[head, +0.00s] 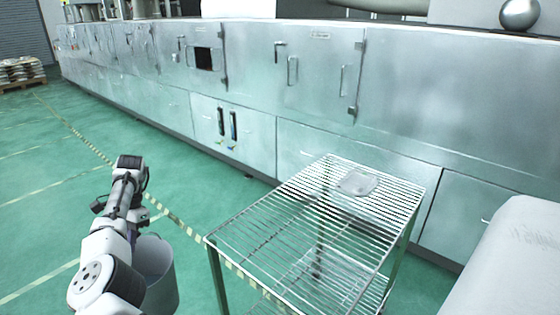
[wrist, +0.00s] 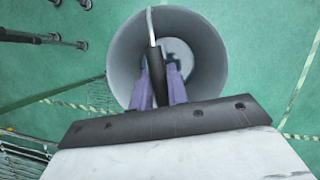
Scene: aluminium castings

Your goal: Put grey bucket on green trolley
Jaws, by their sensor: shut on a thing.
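The grey bucket (head: 162,284) hangs at the lower left of the head view, partly hidden behind my arm. In the wrist view the bucket (wrist: 122,52) is seen from above, open and apparently empty. My gripper (wrist: 159,78) has its purple fingers shut on the bucket's thin handle (wrist: 151,25), over the opening. In the head view my fingers are hidden. The trolley (head: 270,232), with a wire-grid top and greenish legs, stands to the right of the bucket, apart from it. Part of its wire grid seems to show at the wrist view's lower left (wrist: 22,162).
A flat pale round thing (head: 357,182) lies on the trolley's far part; the nearer top is bare. A long metal cabinet row (head: 300,85) stands behind. A white rounded surface (head: 515,255) is at the right. Green floor (head: 50,190) is clear at left.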

